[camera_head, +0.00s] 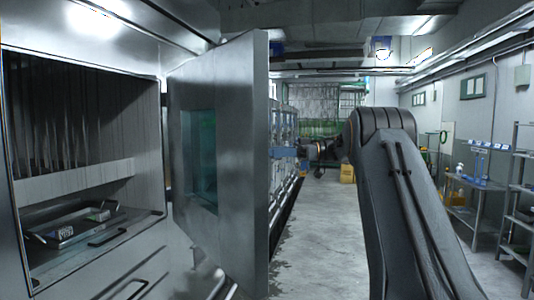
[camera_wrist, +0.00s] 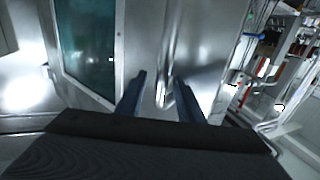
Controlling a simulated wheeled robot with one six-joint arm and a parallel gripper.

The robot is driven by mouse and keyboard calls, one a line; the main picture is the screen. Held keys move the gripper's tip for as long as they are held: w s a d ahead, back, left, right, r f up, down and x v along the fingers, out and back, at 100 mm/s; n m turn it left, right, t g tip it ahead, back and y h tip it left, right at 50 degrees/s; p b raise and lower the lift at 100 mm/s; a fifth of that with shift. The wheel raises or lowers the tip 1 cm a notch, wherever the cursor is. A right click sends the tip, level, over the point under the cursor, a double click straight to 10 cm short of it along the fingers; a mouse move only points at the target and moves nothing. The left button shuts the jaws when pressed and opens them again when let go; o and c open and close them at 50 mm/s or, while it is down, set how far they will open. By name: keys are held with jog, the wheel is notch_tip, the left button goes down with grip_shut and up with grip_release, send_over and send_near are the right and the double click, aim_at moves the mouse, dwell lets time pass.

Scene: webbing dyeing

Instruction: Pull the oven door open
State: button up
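The oven door (camera_head: 225,150) is a thick grey metal panel with a dark greenish window. In the head view it stands swung well out from the oven (camera_head: 85,180), leaving the chamber exposed. The wrist view shows its window (camera_wrist: 88,45) and a shiny upright bar handle (camera_wrist: 172,45). My gripper (camera_wrist: 160,82) has its two dark fingers apart, one on each side of the handle's lower end, with visible gaps. I cannot tell how deep the handle sits between them. In the head view the handle and fingertips are hidden behind the door.
Metal shelves (camera_head: 520,190) and a workbench (camera_head: 478,190) line the right wall. A yellow box (camera_head: 347,173) stands far back. The grey floor (camera_head: 325,235) beside the door is clear.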

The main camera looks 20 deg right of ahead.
jog(key=b+v, duration=0.3)
jog(key=v, duration=0.4)
jog(key=shift+d+b, duration=0.3)
jog(key=shift+d, duration=0.05)
jog(key=shift+s, duration=0.1)
